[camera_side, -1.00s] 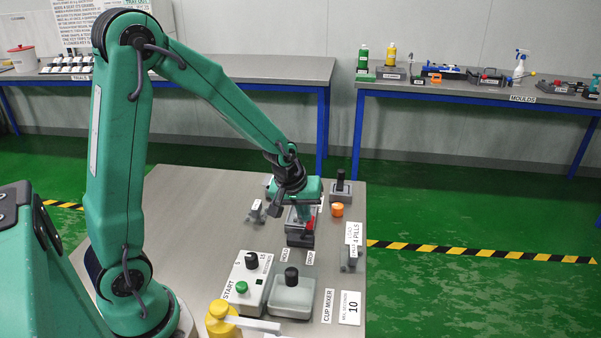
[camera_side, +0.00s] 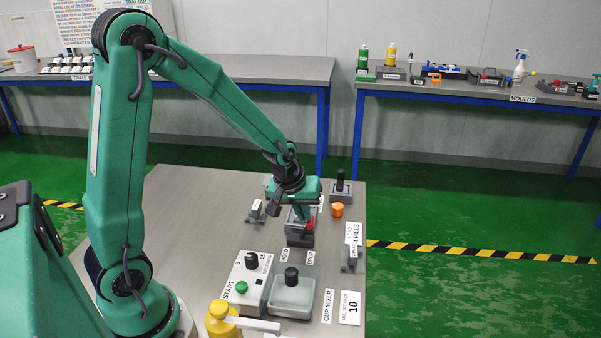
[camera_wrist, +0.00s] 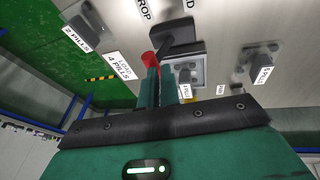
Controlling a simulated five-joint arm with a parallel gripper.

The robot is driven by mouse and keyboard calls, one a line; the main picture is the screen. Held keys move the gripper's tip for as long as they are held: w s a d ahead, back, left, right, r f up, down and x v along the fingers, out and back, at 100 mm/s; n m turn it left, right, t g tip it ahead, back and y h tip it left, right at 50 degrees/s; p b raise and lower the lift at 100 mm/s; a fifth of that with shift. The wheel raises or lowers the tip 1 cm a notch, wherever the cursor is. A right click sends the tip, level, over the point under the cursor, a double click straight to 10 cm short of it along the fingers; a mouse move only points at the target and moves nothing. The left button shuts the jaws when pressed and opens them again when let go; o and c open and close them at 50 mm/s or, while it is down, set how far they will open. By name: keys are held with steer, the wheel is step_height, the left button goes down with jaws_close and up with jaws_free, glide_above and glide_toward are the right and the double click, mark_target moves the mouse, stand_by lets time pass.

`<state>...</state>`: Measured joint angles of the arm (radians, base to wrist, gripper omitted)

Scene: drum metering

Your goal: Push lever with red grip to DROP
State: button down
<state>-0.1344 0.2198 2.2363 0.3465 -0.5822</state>
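The lever's red grip (camera_side: 309,224) shows beside my gripper (camera_side: 302,214) in the side view, above a dark lever base (camera_side: 299,241). In the wrist view, the red grip (camera_wrist: 150,59) lies just past the fingertips, towards the left finger, and the dark base (camera_wrist: 182,38) is behind it. My gripper's two green fingers (camera_wrist: 160,72) are close together, with the grip not clearly between them. Whether they touch it is hard to tell. The HOLD label (camera_side: 284,254) is left of the DROP label (camera_side: 309,257) in the side view. The lever's exact tilt is partly hidden.
A timer box (camera_side: 247,276) with a green button and a cup mixer (camera_side: 291,296) stand nearer the camera. An orange cap (camera_side: 337,210) and a black-handled post (camera_side: 340,190) are right of my gripper. A pill dispenser (camera_side: 352,258) stands at the right edge.

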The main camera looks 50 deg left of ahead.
steer(key=shift+s+a+f, duration=0.15)
steer(key=shift+s+f, duration=0.2)
steer(key=shift+s, duration=0.1)
steer(key=shift+s+a+r, duration=0.15)
steer(key=shift+r, duration=0.25)
steer(key=shift+s+a+r, duration=0.1)
steer(key=shift+a+r, duration=0.05)
steer(key=shift+r, duration=0.2)
steer(key=v, duration=1.2)
steer(key=shift+w+a+r, duration=0.15)
steer(key=shift+a+r, duration=0.1)
steer(key=shift+r, duration=0.1)
steer(key=shift+n, duration=0.3)
steer(key=w+n+g, duration=0.1)
steer(key=n, duration=0.5)
steer(key=w+a+n+g, duration=0.1)
steer(key=n, duration=0.5)
steer(key=w+a+n+g, duration=0.1)
steer(key=n, duration=0.5)
steer(key=shift+r+g+h, duration=0.3)
steer(key=shift+r+g, duration=0.1)
